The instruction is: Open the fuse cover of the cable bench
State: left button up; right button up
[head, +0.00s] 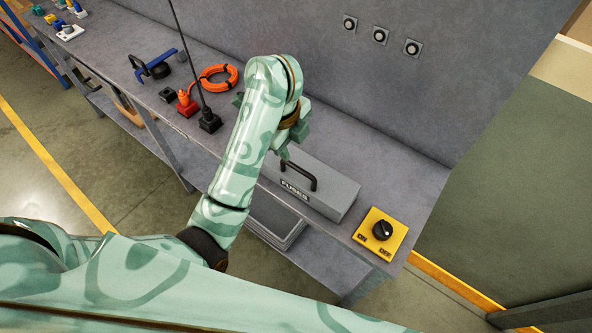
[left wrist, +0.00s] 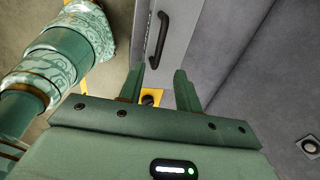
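The fuse cover (head: 327,199) is a grey box lid marked FUSES on the bench, and it lies flat and closed in the head view. A black bar handle (head: 314,177) stands on its top; the handle (left wrist: 158,38) also shows in the left wrist view, ahead of the fingers. My left gripper (head: 284,152) is above the bench, beside the cover's far left end. In the left wrist view its two fingers (left wrist: 160,78) are apart with nothing held between them. The handle is clear of the fingers. My right gripper is in neither view.
A yellow switch plate (head: 394,240) with a black knob, marked ON and OFF, sits at the bench's right end. An orange cable coil (head: 217,77), a red plug (head: 187,105) and a black upright rod (head: 209,122) are left of my arm. The grey back panel (head: 400,90) rises behind.

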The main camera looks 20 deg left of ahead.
aim_at(297, 167)
pick_arm(q)
jog(key=f+b, duration=0.1)
jog(key=f, duration=0.2)
jog(key=w+f+b, duration=0.1)
jog(key=f, duration=0.2)
jog(key=w+f+b, duration=0.1)
jog(key=f+b, duration=0.1)
jog(key=f, duration=0.2)
jog(key=shift+d, duration=0.35)
grip_shut()
